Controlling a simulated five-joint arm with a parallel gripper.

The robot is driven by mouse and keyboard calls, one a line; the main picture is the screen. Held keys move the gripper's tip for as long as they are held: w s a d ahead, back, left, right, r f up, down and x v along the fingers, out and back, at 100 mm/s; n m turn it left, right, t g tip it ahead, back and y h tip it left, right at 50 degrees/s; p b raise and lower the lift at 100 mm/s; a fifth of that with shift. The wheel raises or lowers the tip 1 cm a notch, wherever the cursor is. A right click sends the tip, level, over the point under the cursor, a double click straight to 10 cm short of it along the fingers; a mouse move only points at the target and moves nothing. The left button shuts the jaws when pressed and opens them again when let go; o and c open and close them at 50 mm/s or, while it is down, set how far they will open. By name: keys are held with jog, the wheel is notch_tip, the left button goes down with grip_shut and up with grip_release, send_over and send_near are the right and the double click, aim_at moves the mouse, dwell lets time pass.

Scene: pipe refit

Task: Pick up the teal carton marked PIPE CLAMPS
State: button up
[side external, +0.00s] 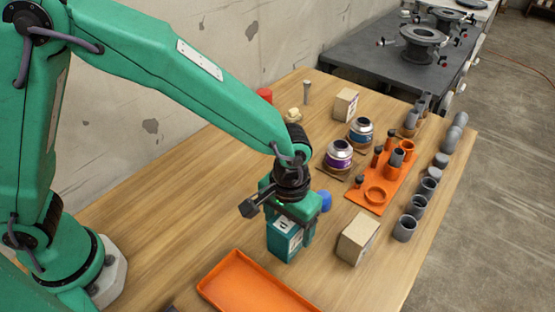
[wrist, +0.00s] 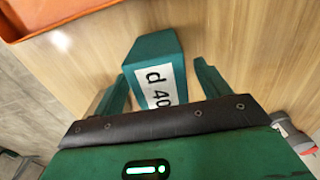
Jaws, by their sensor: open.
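The teal carton (side external: 281,243) with a white label stands upright on the wooden table below my gripper. It also shows in the wrist view (wrist: 153,48), where the label partly reads "d 40"; I cannot read PIPE CLAMPS. My gripper (side external: 290,226) is open and points down over the carton. In the wrist view my gripper (wrist: 161,75) has one finger on each side of the carton, with a visible gap at the right finger. The gripper body hides the near part of the carton there.
An orange tray (side external: 250,287) lies in front of the carton. A tan box (side external: 358,239) stands to its right, and a blue round item (side external: 324,201) is close behind. Tins, an orange fitting rack (side external: 367,200) and grey pipe pieces stand farther right. The table's left part is clear.

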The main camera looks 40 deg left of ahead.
jog(key=c, duration=1.2)
jog(key=shift+r, duration=0.1)
jog(key=shift+r, duration=0.4)
notch_tip(320, 180, up, 3)
jog(key=s+d+r, duration=0.1)
jog(key=s+r, duration=0.1)
jog(key=s, duration=0.1)
jog(key=s+d+r, duration=0.1)
jog(key=s+r, duration=0.1)
jog(key=s, duration=0.2)
jog(key=s+d+r, duration=0.2)
jog(key=s+r, duration=0.1)
jog(key=s, duration=0.1)
